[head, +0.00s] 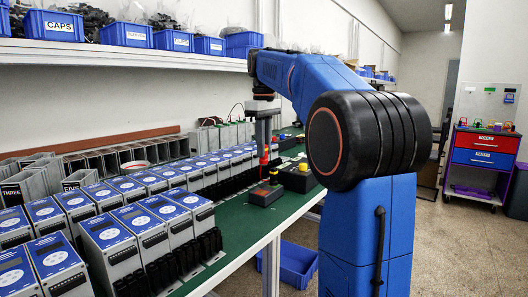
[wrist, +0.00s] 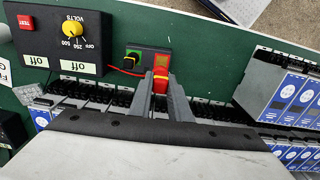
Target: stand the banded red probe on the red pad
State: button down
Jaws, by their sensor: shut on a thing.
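The banded red probe (wrist: 160,84), red with a yellow band, is between the two grey fingers of my gripper (wrist: 161,76) in the wrist view. In the head view my gripper (head: 264,148) points down, shut on the red probe (head: 264,162), which looks upright. The red pad (wrist: 163,60) is on the small panel just beyond the fingertips, partly hidden by the probe and fingers. A green pad (wrist: 133,54) with a black piece on it is to its left. I cannot tell whether the probe touches the pad.
A black VOLTS tester (wrist: 70,38) with a yellow knob and red TEST button stands to the left on the green bench (wrist: 215,60). Rows of blue-topped starter units (head: 132,187) line the bench. A shelf (head: 100,52) with blue bins runs above.

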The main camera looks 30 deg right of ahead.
jog(key=shift+w+a, duration=0.1)
jog(key=shift+a, duration=0.2)
send_over(262, 192)
jog(key=shift+a+f, duration=0.1)
jog(key=shift+f, duration=4.6)
jog(key=c, duration=1.6)
grip_release()
jog(key=shift+o, duration=0.2)
